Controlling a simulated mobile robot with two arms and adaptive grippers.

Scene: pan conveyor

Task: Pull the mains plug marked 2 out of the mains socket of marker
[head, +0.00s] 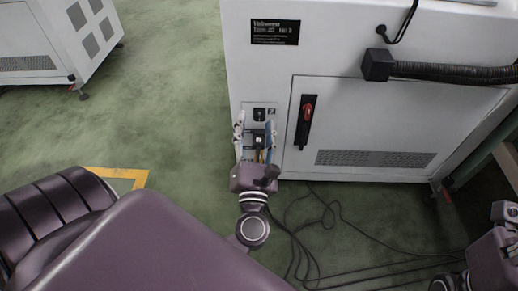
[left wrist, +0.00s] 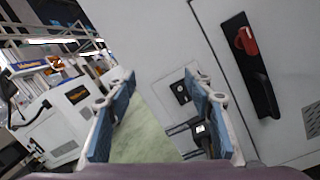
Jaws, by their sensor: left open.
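A black mains plug (head: 258,138) with a pale label sits in the lower part of the socket panel (head: 247,108) on the white machine's front. In the left wrist view the plug (left wrist: 202,131) is partly hidden behind a finger. A black mains socket (head: 259,114) above it looks empty; it also shows in the left wrist view (left wrist: 180,92). A small dark marker (head: 271,111) is beside it, too small to read. My left gripper (head: 255,130) is open, its fingers on either side of the plug in the head view. Whether they touch it I cannot tell.
A red-handled switch (head: 307,112) is close right of the panel. A corrugated black hose (head: 440,72) runs along the machine. Dark cables (head: 315,225) lie on the green floor. Another white machine (head: 60,40) stands at the back left. My right arm shows at lower right.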

